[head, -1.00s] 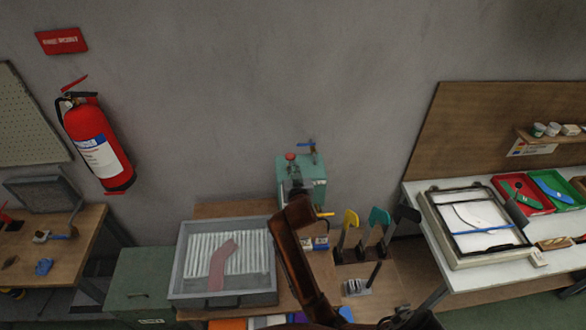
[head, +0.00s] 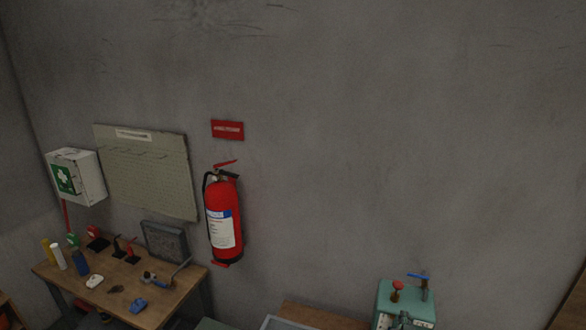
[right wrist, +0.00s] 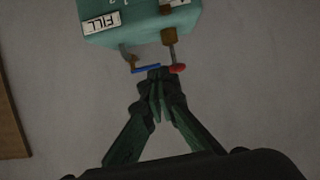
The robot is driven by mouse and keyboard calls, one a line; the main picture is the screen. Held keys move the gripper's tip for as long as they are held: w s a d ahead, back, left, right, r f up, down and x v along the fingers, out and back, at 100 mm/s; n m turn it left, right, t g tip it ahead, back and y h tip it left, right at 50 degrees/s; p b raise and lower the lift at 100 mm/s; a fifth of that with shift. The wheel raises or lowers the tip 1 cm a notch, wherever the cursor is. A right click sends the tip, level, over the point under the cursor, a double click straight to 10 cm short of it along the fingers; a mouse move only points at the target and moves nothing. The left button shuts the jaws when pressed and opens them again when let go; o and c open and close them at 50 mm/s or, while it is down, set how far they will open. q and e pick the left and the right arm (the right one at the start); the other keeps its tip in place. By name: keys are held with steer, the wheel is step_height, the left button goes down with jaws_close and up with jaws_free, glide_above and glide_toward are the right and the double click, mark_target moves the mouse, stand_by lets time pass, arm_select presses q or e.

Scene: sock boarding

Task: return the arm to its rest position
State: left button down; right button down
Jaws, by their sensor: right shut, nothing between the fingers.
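My right gripper (right wrist: 157,78) shows in the right wrist view with its dark green fingers shut together and nothing between them. In that picture the fingertips lie just below a teal box (right wrist: 135,24) with a FILL label, by its blue handle (right wrist: 146,69) and red knob (right wrist: 178,68). I cannot tell whether they touch. The teal box also shows at the bottom right of the head view (head: 388,302), with its blue handle and red knob on top. My left gripper is in neither current view.
A red fire extinguisher (head: 224,214) hangs on the grey wall under a red sign (head: 228,129). A wooden bench (head: 172,302) with small items stands at lower left, with a pegboard (head: 150,174) and first-aid box (head: 77,177) above. The wall's middle is bare.

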steer(key=s+f+n+g+y, duration=0.2)
steer(key=s+f+g, duration=0.2)
steer(key=s+f, duration=1)
steer(key=s+a+f+n+g+y, duration=0.1)
steer(key=s+a+f+g, duration=0.1)
steer(key=s, duration=0.6)
steer(key=s+a+f+n+g+y, duration=0.1)
steer(key=s+f, duration=0.2)
steer(key=s, duration=0.5)
steer(key=s+a+f+n+g+y, duration=0.1)
steer(key=s+a+f+g, duration=0.1)
steer(key=s, duration=0.7)
step_height(320, 180, down, 38)
steer(key=s+a+g+b, duration=0.1)
steer(key=b, duration=0.8)
steer(key=s+f+g+b, duration=0.1)
steer(key=s+f+b, duration=0.2)
steer(key=s+f, duration=0.7)
steer(key=s+f+b, duration=0.4)
steer(key=s+f, duration=0.6)
steer(key=f, duration=0.5)
steer(key=shift+n+g, duration=0.4)
steer(key=c, duration=2.7)
jaws_free()
